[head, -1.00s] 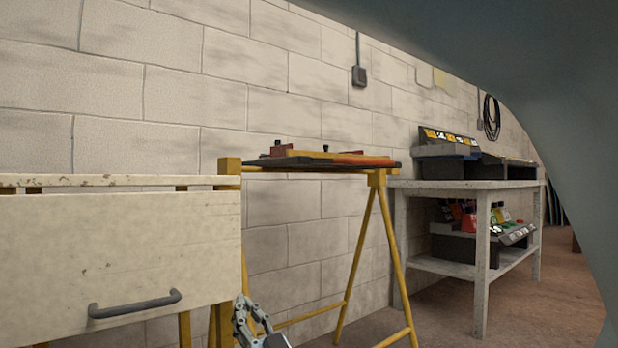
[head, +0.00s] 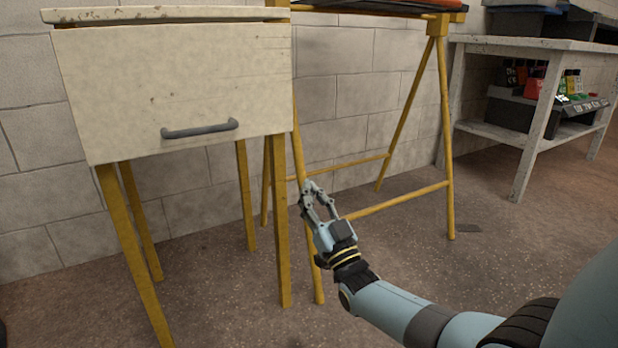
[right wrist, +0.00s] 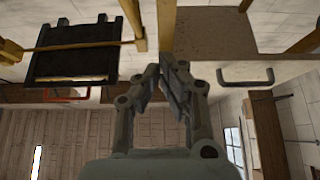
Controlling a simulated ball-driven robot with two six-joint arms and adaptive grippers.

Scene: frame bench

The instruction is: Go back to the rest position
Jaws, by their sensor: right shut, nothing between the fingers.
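My right gripper (head: 316,192) is shut and empty in the head view. It is low, just right of the near yellow legs of the white drawer bench and in front of the yellow trestle. In the right wrist view its fingers (right wrist: 168,68) come together with nothing between them. My right arm reaches in from the lower right. My left gripper does not show in the head view.
The white drawer bench (head: 180,90) with a grey handle (head: 200,131) stands at left. A yellow trestle (head: 446,130) stands behind my right gripper. A grey shelf table (head: 545,95) with several coloured items is at right. The foreground floor (head: 240,325) is largely clear.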

